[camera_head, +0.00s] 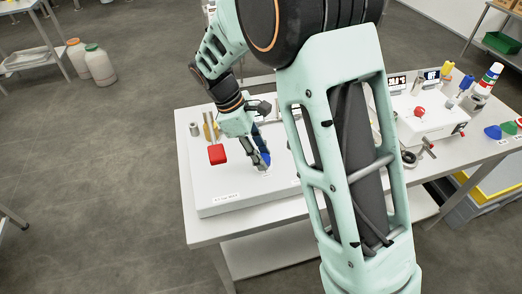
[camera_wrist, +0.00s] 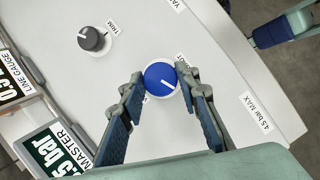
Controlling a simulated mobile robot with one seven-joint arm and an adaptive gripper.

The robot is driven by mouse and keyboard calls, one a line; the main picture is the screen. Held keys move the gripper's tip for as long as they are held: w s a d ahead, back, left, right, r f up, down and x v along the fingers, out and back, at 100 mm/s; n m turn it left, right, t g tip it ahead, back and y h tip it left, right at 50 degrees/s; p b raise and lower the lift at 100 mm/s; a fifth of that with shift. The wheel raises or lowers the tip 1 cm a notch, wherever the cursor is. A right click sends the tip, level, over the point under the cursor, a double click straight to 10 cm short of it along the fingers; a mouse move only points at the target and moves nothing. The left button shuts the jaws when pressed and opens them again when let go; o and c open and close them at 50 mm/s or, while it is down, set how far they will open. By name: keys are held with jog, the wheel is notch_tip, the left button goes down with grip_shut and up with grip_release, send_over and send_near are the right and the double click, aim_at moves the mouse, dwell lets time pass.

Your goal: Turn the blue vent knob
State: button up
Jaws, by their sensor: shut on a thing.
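The blue vent knob (camera_wrist: 160,79) is round with a white pointer line and sits on the white panel. In the wrist view the line slants down to the right, and the printed label beside the knob is partly hidden. My gripper (camera_wrist: 161,82) has one finger on each side of the knob, with the fingertips closed on it. In the head view my gripper (camera_head: 265,163) reaches down to the white panel, and the knob there is mostly hidden by the fingers.
A grey TRIM knob (camera_wrist: 91,38) stands near the blue knob. The MASTER gauge display (camera_wrist: 58,147) and a line gauge (camera_wrist: 12,85) are at the left. My arm hides much of the table.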

jog(key=m+g, duration=0.1)
jog(key=m, duration=0.1)
jog(key=m+g+y+p, duration=0.1)
jog(key=m, duration=0.2)
jog(key=shift+w+m, duration=0.15)
jog(key=shift+m, duration=0.15)
jog(key=m, duration=0.2)
jog(key=m+g+y+p, duration=0.1)
jog(key=m, duration=0.2)
jog(key=shift+w+d+g+y, duration=0.1)
jog(key=shift+d+g+y, duration=0.1)
jog(key=shift+g+y, duration=0.1)
jog(key=m+y, duration=0.1)
jog(key=m, duration=0.2)
jog(key=m+y, duration=0.1)
jog(key=m, duration=0.1)
jog(key=shift+d+m, duration=0.15)
jog(key=shift+m, duration=0.25)
jog(key=m+y, duration=0.1)
jog(key=m, duration=0.1)
jog(key=m+y, duration=0.1)
jog(key=m, duration=0.2)
jog(key=shift+d, duration=0.15)
jog(key=shift+m, duration=0.3)
jog(key=o, duration=1.1)
jog(key=shift+o, duration=0.2)
